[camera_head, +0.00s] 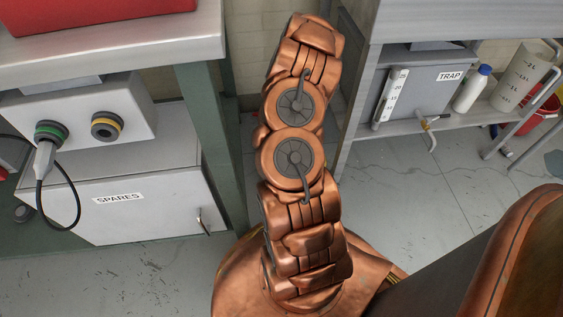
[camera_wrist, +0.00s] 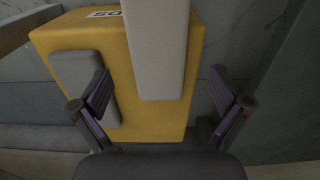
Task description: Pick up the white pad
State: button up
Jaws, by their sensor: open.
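In the wrist view, a long pale white pad (camera_wrist: 158,45) runs down from the top edge in front of a yellow box (camera_wrist: 60,36). Its lower end is at about the height of my fingertips. My gripper (camera_wrist: 162,92) is open, with one finger on each side of the pad's lower end; I see a gap on both sides. A second, greyer pale block (camera_wrist: 72,70) lies against the left of the yellow box, partly behind my left finger. The head view shows my arm but neither my gripper nor the pad.
In the head view, a SPARES cabinet (camera_head: 150,205) stands left; a shelf (camera_head: 385,130) right holds a TRAP box (camera_head: 425,95), a white bottle (camera_head: 471,90) and a beaker (camera_head: 522,75). Grey floor (camera_head: 400,190) is open between.

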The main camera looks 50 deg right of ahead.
notch_tip(320, 180, down, 4)
jog(key=shift+d+r+b, duration=0.1)
jog(key=shift+d+b, duration=0.05)
jog(key=shift+b, duration=0.55)
jog(key=c, duration=1)
